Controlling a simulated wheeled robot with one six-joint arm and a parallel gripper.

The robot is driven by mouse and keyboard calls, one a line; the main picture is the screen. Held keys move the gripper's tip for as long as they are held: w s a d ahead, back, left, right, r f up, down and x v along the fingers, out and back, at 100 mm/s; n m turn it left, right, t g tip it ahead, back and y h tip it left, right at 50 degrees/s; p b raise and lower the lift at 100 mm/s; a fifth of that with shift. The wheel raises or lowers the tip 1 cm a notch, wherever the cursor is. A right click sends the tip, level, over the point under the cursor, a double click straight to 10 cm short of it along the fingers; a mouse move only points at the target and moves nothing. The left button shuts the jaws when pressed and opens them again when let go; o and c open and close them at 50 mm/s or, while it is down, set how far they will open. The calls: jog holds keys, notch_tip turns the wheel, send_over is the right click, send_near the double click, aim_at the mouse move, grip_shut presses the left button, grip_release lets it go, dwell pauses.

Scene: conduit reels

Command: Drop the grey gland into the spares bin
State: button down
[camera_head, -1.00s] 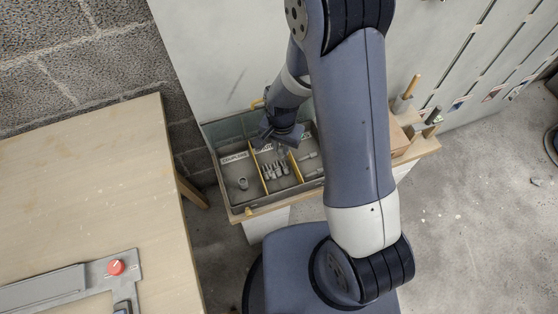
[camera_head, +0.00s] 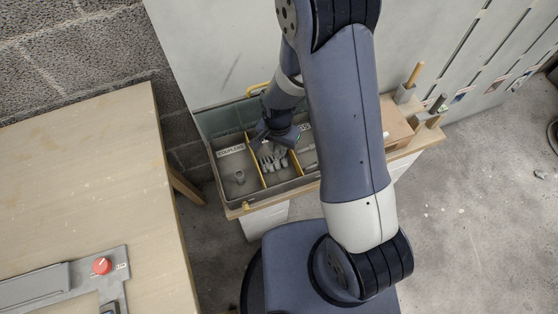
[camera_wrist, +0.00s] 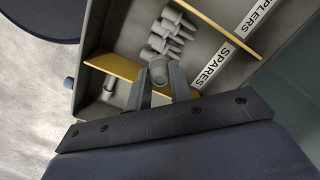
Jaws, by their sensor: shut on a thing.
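My gripper (camera_wrist: 160,82) is shut on a grey gland (camera_wrist: 158,70), seen end-on between the two fingers in the wrist view. In the head view my gripper (camera_head: 275,140) is over the middle of the divided tray, and the held gland cannot be made out. The spares bin (camera_wrist: 212,66) is the middle compartment, labelled SPARES, between two yellow dividers. Several grey glands (camera_wrist: 170,35) lie in it. In the wrist view the held gland overlaps the divider (camera_wrist: 118,66) on the side away from the couplers; its height above it is unclear.
The couplers compartment (camera_head: 228,178) holds one grey piece. Another compartment (camera_wrist: 107,88) beyond the spares divider holds grey parts. The tray's walls stand up around them. A pale wall is behind, and a wooden table (camera_head: 90,180) stands at left.

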jog(key=c, duration=1.2)
grip_release()
notch_tip(320, 180, up, 8)
jog(key=shift+f+p, duration=0.2)
jog(key=shift+p, duration=0.2)
notch_tip(320, 180, down, 8)
jog(key=shift+r+b, duration=0.1)
jog(key=shift+b, duration=0.3)
notch_tip(320, 180, up, 4)
jog(key=p, duration=0.3)
jog(key=shift+r, duration=0.25)
jog(key=shift+r+p, duration=0.65)
jog(key=shift+r, duration=0.2)
jog(key=shift+f, duration=0.15)
